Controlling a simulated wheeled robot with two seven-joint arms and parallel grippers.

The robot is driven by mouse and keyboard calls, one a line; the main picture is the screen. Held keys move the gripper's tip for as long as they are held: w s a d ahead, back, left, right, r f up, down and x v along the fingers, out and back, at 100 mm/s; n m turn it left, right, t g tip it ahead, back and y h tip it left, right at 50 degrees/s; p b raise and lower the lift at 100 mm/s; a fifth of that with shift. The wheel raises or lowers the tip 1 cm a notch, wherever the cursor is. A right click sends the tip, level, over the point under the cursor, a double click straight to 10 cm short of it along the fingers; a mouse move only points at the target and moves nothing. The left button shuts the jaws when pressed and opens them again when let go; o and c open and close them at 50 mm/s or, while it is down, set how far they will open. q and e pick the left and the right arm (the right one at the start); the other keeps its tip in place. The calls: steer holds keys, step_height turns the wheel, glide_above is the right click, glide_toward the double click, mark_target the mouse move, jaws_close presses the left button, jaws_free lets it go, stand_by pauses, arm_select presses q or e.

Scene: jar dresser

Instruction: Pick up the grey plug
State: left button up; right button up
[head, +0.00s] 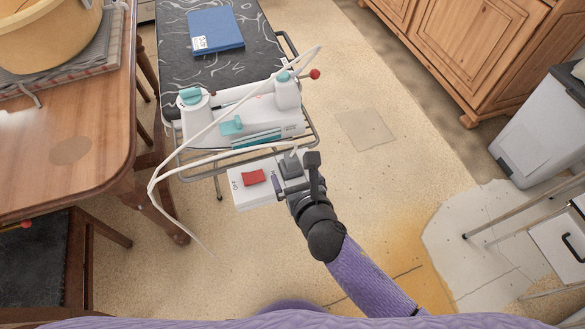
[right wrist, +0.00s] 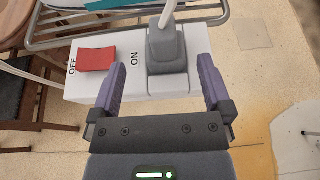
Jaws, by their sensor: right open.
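The grey plug (right wrist: 166,46) sits upright in a white socket box that has OFF and ON lettering and a red switch. A white cord rises from the plug's top. In the head view the plug (head: 291,160) shows just beyond my right gripper (head: 290,178), partly hidden by it. In the right wrist view the purple fingers of my right gripper (right wrist: 162,88) are open, one on each side of the plug's near side, with the plug between and a little beyond their tips. My left gripper is not in view.
The white socket box (head: 240,196) with its red switch (head: 253,177) is beside the wire-framed ironing board (head: 240,75). A wooden table (head: 70,130) is at left.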

mark_target(294, 169)
steer(key=b+x, duration=0.1)
steer(key=x, duration=0.1)
steer(key=b+x, duration=0.1)
steer(key=x, duration=0.1)
steer(key=shift+w+d+f, duration=0.15)
steer(key=shift+w+f, duration=0.05)
steer(key=shift+w, duration=0.2)
steer(key=shift+w+r, duration=0.1)
steer(key=shift+c, duration=0.4)
steer(key=c, duration=1.2)
